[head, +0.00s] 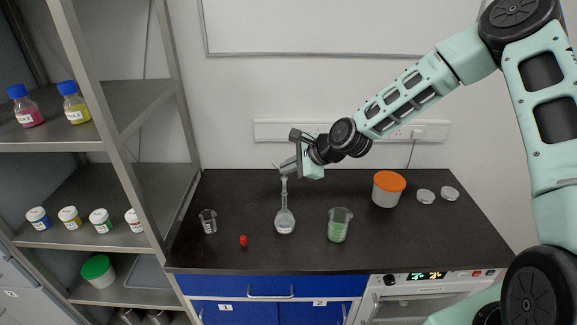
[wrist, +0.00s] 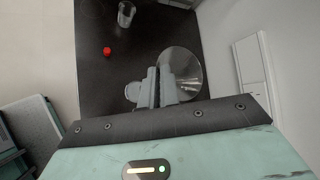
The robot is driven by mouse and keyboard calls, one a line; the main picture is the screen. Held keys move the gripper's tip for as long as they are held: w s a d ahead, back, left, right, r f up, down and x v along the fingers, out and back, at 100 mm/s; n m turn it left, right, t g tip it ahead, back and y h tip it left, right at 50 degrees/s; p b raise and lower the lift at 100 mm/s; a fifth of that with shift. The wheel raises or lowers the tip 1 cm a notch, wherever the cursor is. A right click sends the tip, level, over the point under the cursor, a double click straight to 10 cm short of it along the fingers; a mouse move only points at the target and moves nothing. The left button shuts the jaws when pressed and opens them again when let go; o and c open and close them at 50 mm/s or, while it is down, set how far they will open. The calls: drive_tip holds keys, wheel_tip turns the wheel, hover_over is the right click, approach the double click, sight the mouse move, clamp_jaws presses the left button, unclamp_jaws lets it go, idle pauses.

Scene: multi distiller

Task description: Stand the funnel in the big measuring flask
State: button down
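The big measuring flask (head: 284,222) stands upright on the black bench, with its long neck rising to just below my gripper (head: 288,165). In the wrist view my gripper's fingers (wrist: 160,88) are close together on the clear funnel (wrist: 186,65), whose wide round mouth shows beyond them. In the head view the funnel (head: 280,167) is a small pale shape at the fingertips, over the top of the flask neck. Whether its stem is inside the neck or just above it, I cannot tell. A pale rounded shape, probably the flask (wrist: 133,92), is partly hidden by the fingers.
A small beaker (head: 208,222) and a red stopper (head: 243,240) are left of the flask. A beaker with green contents (head: 338,228) stands right. An orange-lidded jar (head: 388,189) and two small white dishes are farther right. A shelf rack (head: 150,205) stands left.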

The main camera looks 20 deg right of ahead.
drive_tip(key=shift+f+b, duration=0.45)
drive_tip(key=shift+f, duration=0.3)
drive_tip(key=c, duration=1.6)
unclamp_jaws()
drive_tip(key=shift+o, duration=0.2)
drive_tip(key=b+v, duration=0.3)
drive_tip(key=v, duration=1.4)
drive_tip(key=shift+d, duration=0.2)
drive_tip(key=shift+r, duration=0.1)
